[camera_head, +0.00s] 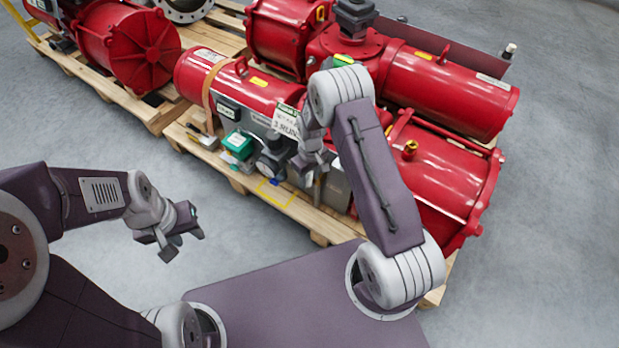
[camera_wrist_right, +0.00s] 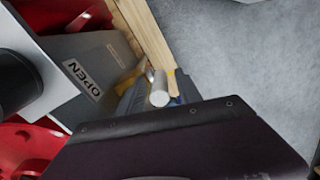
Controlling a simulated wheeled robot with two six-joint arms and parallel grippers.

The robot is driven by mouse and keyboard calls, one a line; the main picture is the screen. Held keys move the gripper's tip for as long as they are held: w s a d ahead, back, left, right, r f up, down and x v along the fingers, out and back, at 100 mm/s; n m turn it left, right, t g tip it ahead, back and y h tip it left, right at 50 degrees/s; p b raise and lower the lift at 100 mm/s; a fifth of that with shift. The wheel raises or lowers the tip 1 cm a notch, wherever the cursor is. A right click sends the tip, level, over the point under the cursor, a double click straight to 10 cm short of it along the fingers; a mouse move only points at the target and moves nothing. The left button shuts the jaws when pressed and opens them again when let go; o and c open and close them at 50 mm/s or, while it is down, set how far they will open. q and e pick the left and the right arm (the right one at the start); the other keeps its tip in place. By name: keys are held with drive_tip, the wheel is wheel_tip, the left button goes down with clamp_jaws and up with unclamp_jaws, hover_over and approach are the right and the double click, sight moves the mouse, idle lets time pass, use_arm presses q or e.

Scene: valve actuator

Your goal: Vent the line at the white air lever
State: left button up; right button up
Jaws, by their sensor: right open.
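The white air lever (camera_wrist_right: 160,90) shows end-on in the right wrist view as a pale rod with a round end. It appears between the two fingers of my right gripper (camera_wrist_right: 158,92), which is open. Whether the fingers touch it cannot be told. In the head view my right gripper (camera_head: 316,168) is over the front of the red valve actuator (camera_head: 445,85), with a short pale rod (camera_head: 318,189) below it. The wrist housing hides the lower part of the wrist view. My left gripper (camera_head: 184,243) is open and empty over the floor, left of the pallet.
An OPEN label (camera_wrist_right: 83,77) is on a grey box beside the lever. A green-topped box (camera_head: 238,146), a dark round gauge (camera_head: 272,166) and a hanging tag (camera_head: 287,121) crowd the front. The wooden pallet (camera_head: 325,225) borders clear grey floor.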

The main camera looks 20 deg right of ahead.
clamp_jaws()
idle(1.3)
